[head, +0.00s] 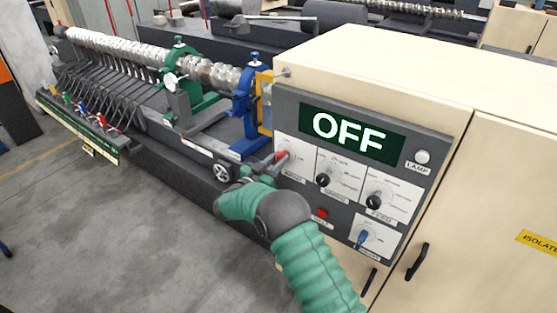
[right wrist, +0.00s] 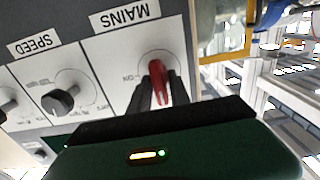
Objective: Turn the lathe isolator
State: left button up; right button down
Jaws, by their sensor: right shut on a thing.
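The lathe's grey control panel (head: 290,108) faces me, with a display (head: 352,132) reading OFF. At its upper left is the red MAINS knob (head: 283,156). The knob also shows in the right wrist view (right wrist: 159,80), on a white plate marked MAINS. My right gripper (head: 272,165) is at this knob; its dark fingers (right wrist: 155,95) are shut on the red handle, one on each side. My green right arm hides part of the panel's lower left. My left gripper is not in view.
Black SPEED knob (head: 323,180), another black knob (head: 374,202), a blue switch (head: 361,238), a red button (head: 322,213) and a lamp (head: 422,157) share the panel. A handwheel (head: 222,171) sits close left of my gripper. A yellow ISOLATOR label (head: 540,240) is on the right cabinet.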

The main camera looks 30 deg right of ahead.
jog(key=c, duration=1.5)
grip_release()
jog(key=shift+c, duration=0.2)
jog(key=shift+o, duration=0.7)
jog(key=shift+w+a, duration=0.1)
jog(key=shift+a+f, duration=0.1)
jog(key=shift+a, duration=0.15)
jog(key=b+v, duration=0.6)
jog(key=v, duration=1)
jog(key=shift+a, duration=0.2)
jog(key=shift+d, duration=0.15)
